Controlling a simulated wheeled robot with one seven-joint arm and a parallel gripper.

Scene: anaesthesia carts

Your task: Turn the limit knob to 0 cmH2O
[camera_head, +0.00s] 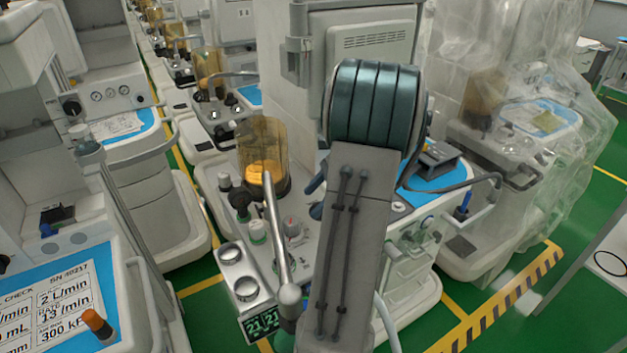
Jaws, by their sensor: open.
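The anaesthesia cart (212,190) in the middle carries a cluster of small knobs beside its amber bellows canister (264,155). A white knob with a reddish mark (292,227) stands right of a white-and-green knob (257,231). A dark knob (239,199) is further left. Labels and scales are too small to read, so I cannot tell which is the limit knob or where it is set. My arm, with a teal ribbed section, crosses the centre and hides part of this cart. My gripper is not visible.
Two round ports (230,254) and a green display (262,325) sit at the cart's front. Another cart with a blue panel (60,300) stands left. A plastic-draped cart (530,130) stands right.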

